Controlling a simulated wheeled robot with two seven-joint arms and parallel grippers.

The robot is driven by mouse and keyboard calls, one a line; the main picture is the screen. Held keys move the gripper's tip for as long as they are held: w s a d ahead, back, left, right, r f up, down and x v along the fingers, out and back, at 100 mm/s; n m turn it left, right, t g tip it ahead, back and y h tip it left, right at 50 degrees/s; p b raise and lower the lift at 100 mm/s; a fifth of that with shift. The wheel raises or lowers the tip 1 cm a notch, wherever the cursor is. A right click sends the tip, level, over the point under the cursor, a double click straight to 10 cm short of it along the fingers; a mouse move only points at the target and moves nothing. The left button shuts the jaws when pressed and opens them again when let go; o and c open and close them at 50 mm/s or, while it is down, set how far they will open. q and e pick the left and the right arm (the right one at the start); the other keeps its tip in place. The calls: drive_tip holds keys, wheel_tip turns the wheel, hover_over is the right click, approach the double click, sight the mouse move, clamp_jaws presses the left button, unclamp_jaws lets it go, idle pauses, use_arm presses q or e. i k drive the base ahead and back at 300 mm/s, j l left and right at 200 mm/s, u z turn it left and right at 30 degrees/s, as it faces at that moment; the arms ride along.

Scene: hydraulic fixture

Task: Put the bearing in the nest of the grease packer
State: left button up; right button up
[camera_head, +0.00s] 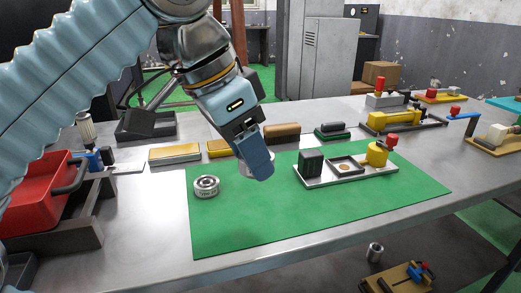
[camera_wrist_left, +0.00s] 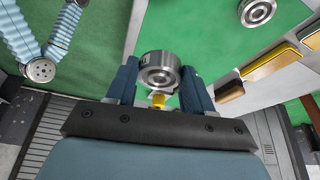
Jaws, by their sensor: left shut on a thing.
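My left gripper (camera_head: 258,168) is shut on a steel bearing (camera_wrist_left: 159,72), which sits between its two blue fingers in the left wrist view. In the head view the near finger hides most of that bearing, and only a pale edge shows. It is held above the green mat, to the left of the grease packer. The grease packer (camera_head: 309,183) is a light base plate with a dark block, a ring-shaped nest (camera_head: 344,164) and a yellow pot with a red knob (camera_head: 377,154). The nest looks empty. My right gripper is not in view.
A second bearing (camera_head: 206,187) lies on the left of the green mat (camera_head: 300,225); it also shows in the left wrist view (camera_wrist_left: 257,11). Brushes and blocks line the mat's back edge. A red bin (camera_head: 40,192) stands at left. The mat's front is clear.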

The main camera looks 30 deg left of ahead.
sight(345, 167)
drive_tip(key=k+l, duration=0.8)
drive_tip(key=l, duration=0.15)
